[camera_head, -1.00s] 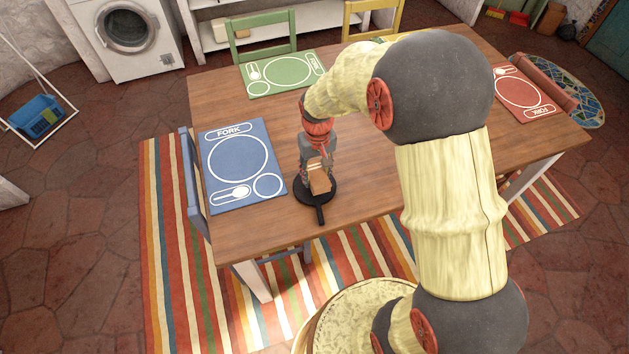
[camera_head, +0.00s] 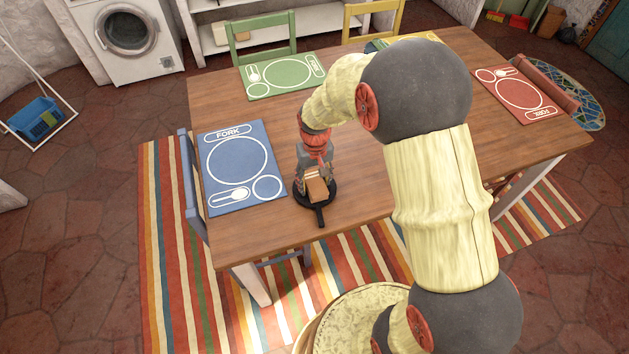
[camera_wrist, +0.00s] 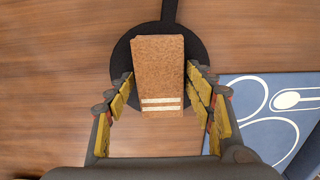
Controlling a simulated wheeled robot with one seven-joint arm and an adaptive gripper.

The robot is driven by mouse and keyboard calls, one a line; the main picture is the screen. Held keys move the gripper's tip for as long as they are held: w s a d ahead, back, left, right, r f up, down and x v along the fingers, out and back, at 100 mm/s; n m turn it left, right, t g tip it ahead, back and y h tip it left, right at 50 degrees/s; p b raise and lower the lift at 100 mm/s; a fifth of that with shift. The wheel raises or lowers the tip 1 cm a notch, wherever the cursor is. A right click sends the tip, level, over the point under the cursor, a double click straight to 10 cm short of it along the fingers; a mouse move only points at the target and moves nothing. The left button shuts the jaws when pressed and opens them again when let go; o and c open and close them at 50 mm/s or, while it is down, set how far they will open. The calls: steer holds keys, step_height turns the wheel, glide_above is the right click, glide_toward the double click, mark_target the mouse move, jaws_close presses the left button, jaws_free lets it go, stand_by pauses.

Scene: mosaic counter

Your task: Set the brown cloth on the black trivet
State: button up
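The brown cloth (camera_wrist: 158,70), a folded block with two pale stripes near one end, lies over the round black trivet (camera_wrist: 122,62) in the wrist view. The cloth (camera_head: 317,189) also shows on the trivet (camera_head: 301,199) in the head view, near the table's front edge. My gripper (camera_wrist: 159,80) is open, with its yellow-padded fingers spread on either side of the cloth. Narrow gaps show between the fingertips and the cloth. In the head view my gripper (camera_head: 316,176) is just above and behind the cloth, partly hiding the trivet.
The wooden table (camera_head: 370,190) holds a blue placemat (camera_head: 237,160) left of the trivet, a green one (camera_head: 281,76) at the back and a red one (camera_head: 519,92) at the right. The trivet's handle points to the front edge. Bare tabletop lies right of it.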

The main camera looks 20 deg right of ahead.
steer(key=shift+o, duration=0.4)
step_height(320, 180, up, 12)
steer(key=p, duration=0.4)
step_height(320, 180, up, 14)
steer(key=t, duration=0.2)
glide_above(315, 181)
steer(key=s, duration=0.7)
steer(key=s+r+t, duration=0.1)
steer(key=s+r, duration=0.2)
steer(key=s, duration=0.4)
steer(key=s+r+t, duration=0.2)
steer(key=s+r, duration=0.2)
steer(key=s, duration=0.4)
steer(key=shift+t, duration=0.3)
steer(key=shift+a, duration=0.1)
steer(key=shift+c, duration=1)
